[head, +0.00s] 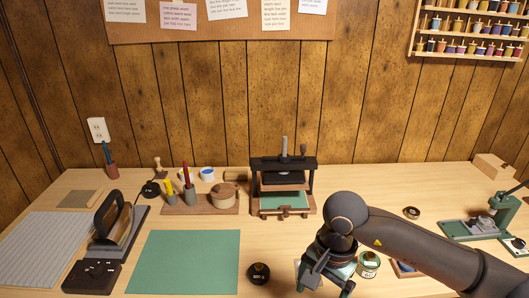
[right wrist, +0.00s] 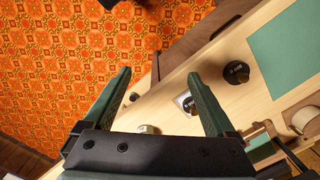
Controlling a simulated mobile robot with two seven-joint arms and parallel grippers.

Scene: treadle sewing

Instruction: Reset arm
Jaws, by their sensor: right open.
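My right arm comes in from the right in the head view, and its gripper (head: 325,275) hangs over the front part of the table, right of the green mat (head: 185,262). In the right wrist view the two fingers of this gripper (right wrist: 158,78) stand wide apart with nothing between them touching either one. Beyond them show the table edge and the orange patterned floor (right wrist: 60,60). In the head view the fingertips are partly hidden behind the gripper's own body. My left gripper is in neither view.
A black round item (head: 259,273) and a green tin (head: 368,264) stand close to the right gripper. A black press (head: 284,160) stands behind it. A green machine (head: 500,208) is at the right.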

